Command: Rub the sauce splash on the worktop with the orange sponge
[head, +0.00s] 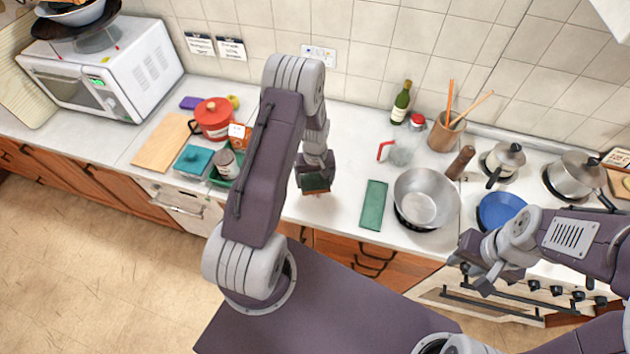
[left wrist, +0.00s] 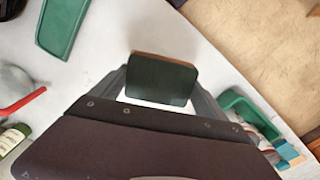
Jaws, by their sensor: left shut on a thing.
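My left gripper (head: 315,180) is over the worktop (head: 335,215) near its front edge, shut on the sponge (head: 316,186). The sponge has a dark green face and an orange-brown edge. In the left wrist view the sponge (left wrist: 160,80) sits between the two fingers, close over the white worktop; I cannot tell whether it touches. I see no sauce splash on the visible worktop; the area under the sponge is hidden. My right gripper (head: 472,274) is at the right, in front of the stove, empty, its fingers apart.
A green flat tray (head: 373,205) and a steel pan (head: 426,198) stand right of the sponge. A green basket (head: 219,180) with jars and a carton is to the left. Worktop around the sponge is clear.

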